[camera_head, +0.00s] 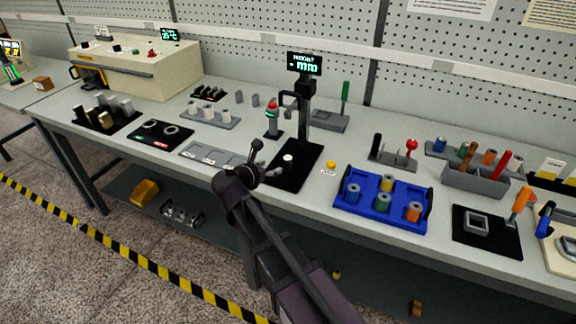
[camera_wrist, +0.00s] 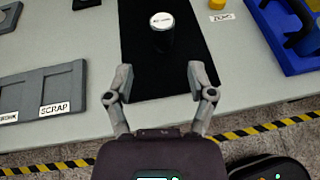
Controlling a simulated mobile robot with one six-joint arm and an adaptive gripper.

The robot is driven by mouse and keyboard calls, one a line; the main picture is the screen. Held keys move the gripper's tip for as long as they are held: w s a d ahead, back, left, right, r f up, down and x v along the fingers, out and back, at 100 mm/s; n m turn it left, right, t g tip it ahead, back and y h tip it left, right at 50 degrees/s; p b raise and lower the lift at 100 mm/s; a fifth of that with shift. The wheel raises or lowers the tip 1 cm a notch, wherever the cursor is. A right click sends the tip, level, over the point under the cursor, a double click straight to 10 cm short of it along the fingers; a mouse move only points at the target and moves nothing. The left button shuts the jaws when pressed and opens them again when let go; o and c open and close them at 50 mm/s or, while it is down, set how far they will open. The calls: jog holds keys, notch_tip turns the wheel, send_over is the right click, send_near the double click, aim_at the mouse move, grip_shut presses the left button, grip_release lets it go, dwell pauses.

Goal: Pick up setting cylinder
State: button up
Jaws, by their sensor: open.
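A small cylinder (camera_wrist: 163,24) with a bright, labelled round top and a dark body stands upright on a black mat (camera_wrist: 140,62). It looks like the setting cylinder. In the head view its pale top (camera_head: 288,157) shows on the black base of the measuring stand. My gripper (camera_wrist: 160,72) is open and empty, with its fingers apart on the near side of the cylinder and not touching it. In the head view my gripper (camera_head: 258,162) hangs over the front of the bench, just left of the cylinder.
The measuring stand (camera_head: 304,108) with its display rises behind the cylinder. A grey tray with a SCRAP label (camera_wrist: 55,92) lies to the left. A yellow button (camera_head: 331,165) and a blue tray (camera_head: 345,208) holding several spools are to the right.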

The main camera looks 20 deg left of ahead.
aim_at(291, 159)
jog(key=b+x, duration=0.2)
jog(key=x, duration=0.4)
jog(key=shift+f, duration=0.15)
jog(key=shift+w+d+f, duration=0.1)
jog(key=shift+w+d, duration=0.05)
jog(key=shift+w, duration=0.4)
jog(key=shift+b+x, duration=1.15)
jog(key=shift+x, duration=1.45)
jog(key=shift+d, duration=0.15)
grip_shut()
